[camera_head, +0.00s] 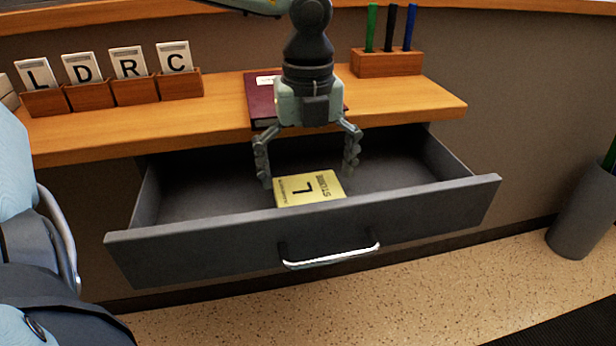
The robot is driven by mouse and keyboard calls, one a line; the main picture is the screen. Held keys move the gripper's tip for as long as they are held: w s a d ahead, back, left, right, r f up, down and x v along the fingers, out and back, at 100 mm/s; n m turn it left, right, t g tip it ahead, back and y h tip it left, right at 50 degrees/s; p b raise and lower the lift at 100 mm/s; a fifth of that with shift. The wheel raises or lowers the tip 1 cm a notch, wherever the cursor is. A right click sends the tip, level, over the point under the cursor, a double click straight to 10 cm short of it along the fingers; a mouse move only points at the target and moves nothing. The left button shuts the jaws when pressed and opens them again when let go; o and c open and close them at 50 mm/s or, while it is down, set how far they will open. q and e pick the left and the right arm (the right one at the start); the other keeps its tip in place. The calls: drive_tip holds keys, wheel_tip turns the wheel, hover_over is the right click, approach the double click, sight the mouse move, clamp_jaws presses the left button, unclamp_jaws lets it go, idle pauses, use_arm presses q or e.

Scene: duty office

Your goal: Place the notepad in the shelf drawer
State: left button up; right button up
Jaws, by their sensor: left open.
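The notepad (309,190) is yellow with dark print and a large "L" or "7"-like mark. It lies inside the open shelf drawer (300,238), near its front wall. The drawer is dark grey, with a silver handle on its front. My left gripper (308,177) points down over the drawer, its two fingers spread apart at the left and right of the notepad. It is open. I cannot tell whether a fingertip touches the notepad. My right gripper is not in view.
On the wooden shelf (420,97) above the drawer stand letter cards in wooden holders (90,96), a dark red book (261,100) and a pen block (386,64) with several pens. A grey bin (582,215) stands at the right. The drawer's right side is empty.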

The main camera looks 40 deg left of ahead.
sight(308, 188)
use_arm(q)
wheel_tip(308, 188, up, 11)
idle(1.5)
